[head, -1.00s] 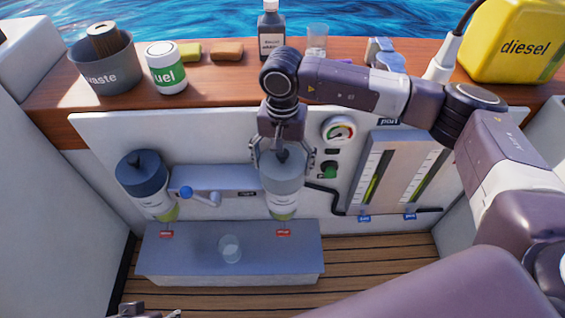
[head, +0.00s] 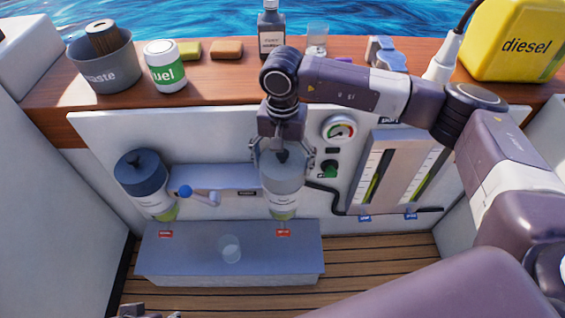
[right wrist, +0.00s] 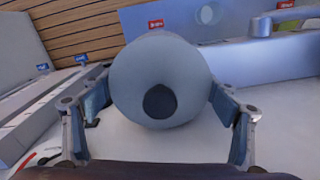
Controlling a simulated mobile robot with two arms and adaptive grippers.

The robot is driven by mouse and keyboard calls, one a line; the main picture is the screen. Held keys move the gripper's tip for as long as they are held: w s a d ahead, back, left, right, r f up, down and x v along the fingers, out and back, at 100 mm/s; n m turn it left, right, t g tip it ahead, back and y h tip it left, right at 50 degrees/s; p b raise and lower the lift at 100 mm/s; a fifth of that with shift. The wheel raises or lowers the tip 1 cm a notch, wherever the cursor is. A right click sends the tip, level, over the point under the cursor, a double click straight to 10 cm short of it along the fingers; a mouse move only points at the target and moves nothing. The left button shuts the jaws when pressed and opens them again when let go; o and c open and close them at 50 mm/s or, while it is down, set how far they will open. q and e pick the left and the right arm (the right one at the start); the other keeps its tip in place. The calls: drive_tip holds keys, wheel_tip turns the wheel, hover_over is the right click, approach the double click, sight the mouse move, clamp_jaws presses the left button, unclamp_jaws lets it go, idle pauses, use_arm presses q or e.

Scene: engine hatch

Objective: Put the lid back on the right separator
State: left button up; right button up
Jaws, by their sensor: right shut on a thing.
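The right separator (head: 282,201) hangs on the white panel, its lower bowl pale and greenish. A grey round lid (head: 282,166) with a dark knob is at its top, in line with it; I cannot tell whether it is fully seated. My right gripper (head: 283,158) points down with its fingers shut on the lid's sides. In the right wrist view the lid (right wrist: 160,65) fills the space between the fingers, its knob (right wrist: 160,101) facing the camera, and it hides most of the separator. A bit of my left gripper (head: 146,311) shows at the bottom edge.
The left separator (head: 152,204) has a dark blue lid (head: 140,173). A blue-knobbed valve lever (head: 200,196) sits between the separators. A grey ledge (head: 190,257) with a clear cup (head: 230,249) lies below. Gauge (head: 339,129) and sight-tube panel (head: 395,170) are right. The wooden shelf above holds several containers.

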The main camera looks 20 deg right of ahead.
drive_tip(key=o, duration=1.3)
drive_tip(key=shift+c, duration=0.2)
wheel_tip(320, 180, up, 12)
